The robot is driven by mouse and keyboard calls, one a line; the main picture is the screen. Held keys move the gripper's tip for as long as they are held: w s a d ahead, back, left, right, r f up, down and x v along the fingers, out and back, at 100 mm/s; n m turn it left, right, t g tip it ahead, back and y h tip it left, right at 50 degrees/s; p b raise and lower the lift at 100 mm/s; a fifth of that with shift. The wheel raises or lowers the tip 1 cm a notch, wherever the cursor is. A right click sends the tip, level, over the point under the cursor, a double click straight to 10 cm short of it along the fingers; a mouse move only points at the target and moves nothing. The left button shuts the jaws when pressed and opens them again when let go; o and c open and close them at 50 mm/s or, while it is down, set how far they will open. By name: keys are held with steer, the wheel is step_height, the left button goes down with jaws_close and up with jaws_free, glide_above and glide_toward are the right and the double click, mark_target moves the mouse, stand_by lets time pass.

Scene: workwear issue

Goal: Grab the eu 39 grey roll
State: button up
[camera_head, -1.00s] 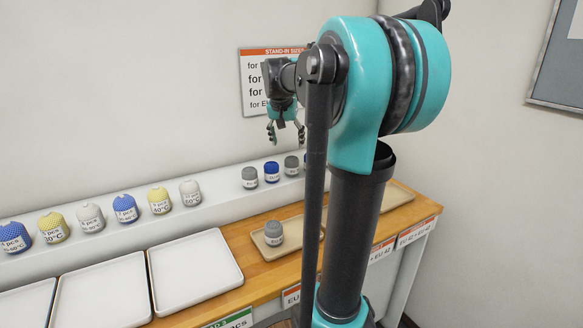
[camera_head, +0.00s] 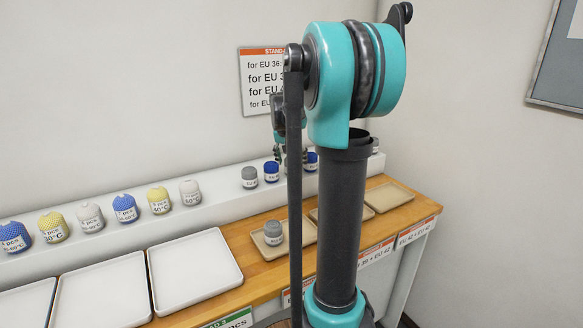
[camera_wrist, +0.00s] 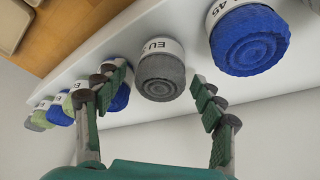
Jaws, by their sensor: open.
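In the wrist view a grey roll (camera_wrist: 161,78) stands on the white shelf between my open fingers, with nothing gripped. Its white label reads "EU", but the size number cannot be read. My gripper (camera_wrist: 157,80) has one finger on each side of it; contact cannot be told. In the head view my gripper (camera_head: 279,154) hangs low over the shelf row, partly hidden by my arm. Another grey roll (camera_head: 249,177) stands on the shelf to its left. A third grey roll (camera_head: 273,232) sits in a beige tray. No size 39 is legible.
A blue roll (camera_wrist: 248,40) marked 45 stands to the right in the wrist view; another blue roll (camera_wrist: 120,97) is behind my left finger. Several more rolls continue left. White trays (camera_head: 193,270) and a beige tray (camera_head: 262,246) lie on the wooden counter (camera_head: 240,234).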

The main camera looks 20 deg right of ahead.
steer(key=c, duration=1.3)
steer(key=shift+o, duration=0.2)
steer(key=shift+r, duration=0.1)
